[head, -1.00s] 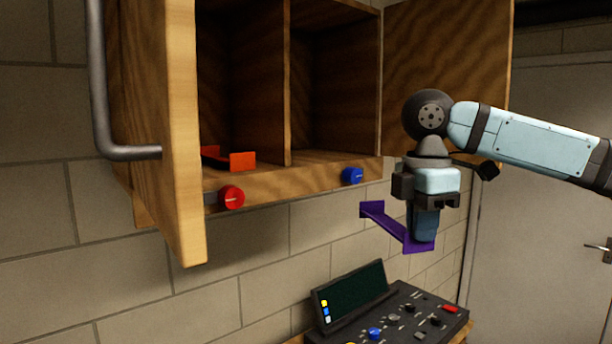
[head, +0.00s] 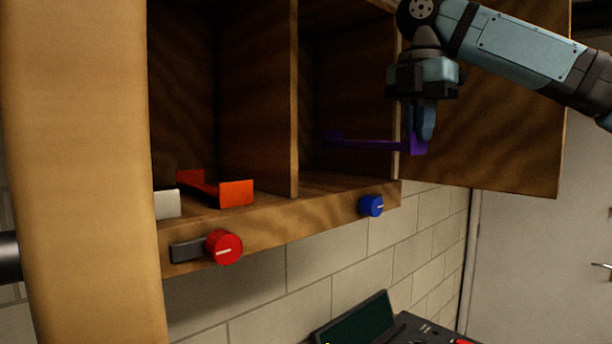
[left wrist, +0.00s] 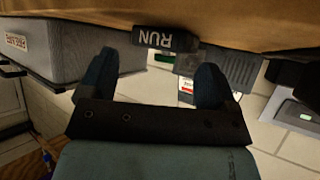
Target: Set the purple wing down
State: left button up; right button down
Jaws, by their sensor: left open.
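The purple wing (head: 362,144) is a long flat bar with upturned end plates. In the head view it reaches into the right compartment of the wooden cabinet (head: 340,212), above the compartment floor. My right gripper (head: 424,138) points down and is shut on the wing's near right end, at the compartment's opening. My left gripper (left wrist: 153,85) shows only in the left wrist view. Its fingers are apart with nothing between them, beneath a wooden edge.
A red wing (head: 214,188) lies in the left compartment beside a white block (head: 167,204). A divider (head: 269,100) separates the compartments. Red (head: 223,247) and blue (head: 371,206) knobs sit on the front ledge. An open door (head: 500,130) stands at the right. A control console (head: 400,328) is below.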

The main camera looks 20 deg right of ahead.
jog(key=w+a, duration=0.2)
jog(key=w, duration=0.4)
jog(key=w+a+f, duration=0.1)
jog(key=w+a, duration=0.1)
jog(key=w, duration=0.4)
jog(key=w+a+f+p, duration=0.1)
jog(key=w+a, duration=0.1)
jog(key=w, duration=0.4)
jog(key=shift+a+f, duration=0.2)
jog(key=shift+a, duration=0.15)
jog(key=shift+d+f, duration=0.2)
jog(key=shift+f, duration=0.7)
notch_tip(320, 180, down, 2)
jog(key=shift+s+a+f, duration=0.1)
jog(key=shift+a+f, duration=0.05)
jog(key=shift+f, duration=0.05)
jog(key=shift+w+f, duration=0.25)
jog(key=shift+w, duration=0.1)
jog(key=shift+s, duration=0.15)
jog(key=shift+f, duration=0.15)
jog(key=c, duration=1.3)
grip_release()
